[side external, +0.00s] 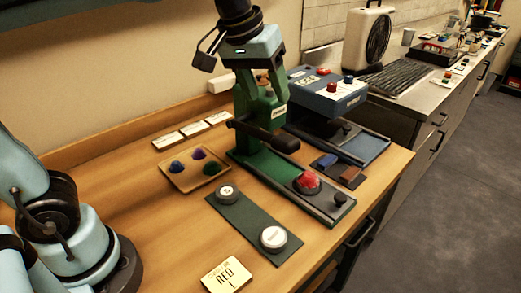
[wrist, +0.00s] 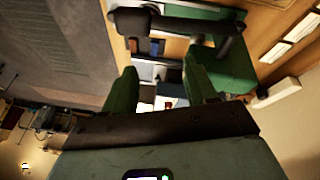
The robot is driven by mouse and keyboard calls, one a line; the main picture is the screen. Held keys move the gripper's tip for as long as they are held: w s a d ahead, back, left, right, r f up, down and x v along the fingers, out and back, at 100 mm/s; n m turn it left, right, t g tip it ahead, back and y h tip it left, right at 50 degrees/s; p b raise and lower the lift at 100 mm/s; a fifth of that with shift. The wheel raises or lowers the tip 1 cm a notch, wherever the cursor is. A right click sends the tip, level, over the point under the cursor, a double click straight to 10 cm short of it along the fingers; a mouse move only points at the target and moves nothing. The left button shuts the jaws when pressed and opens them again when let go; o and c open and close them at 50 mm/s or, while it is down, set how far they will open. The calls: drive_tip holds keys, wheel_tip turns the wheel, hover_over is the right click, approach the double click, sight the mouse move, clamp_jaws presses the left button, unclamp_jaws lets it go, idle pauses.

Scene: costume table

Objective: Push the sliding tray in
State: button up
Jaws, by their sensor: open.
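The green press (side external: 245,150) stands mid-table in the side view. Its long green sliding tray (side external: 322,205) reaches out toward the table's front edge. A red domed piece (side external: 307,182) sits on the tray, and a black knob (side external: 341,199) stands at its outer end. My gripper (side external: 272,88) is at the top of the press, above and behind the red piece, where it overlaps the press. In the wrist view my gripper (wrist: 161,66) has two green fingers spread apart with nothing between them. Whether it touches the press cannot be told.
A blue machine (side external: 328,92) stands behind, with a blue tray (side external: 368,146). A wooden dish (side external: 200,168) holds coloured balls. A dark mat (side external: 250,228) bears two round pieces, beside a yellow card (side external: 227,276) reading RED.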

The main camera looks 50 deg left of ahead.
drive_tip(key=w+d+n+g, duration=0.2)
drive_tip(key=w+d, duration=0.3)
drive_tip(key=n+g, duration=0.2)
drive_tip(key=n, duration=0.1)
hover_over(341, 196)
wheel_tip(341, 196, down, 10)
drive_tip(key=shift+y, duration=0.3)
wheel_tip(341, 196, down, 13)
drive_tip(key=shift+r, duration=0.2)
clamp_jaws()
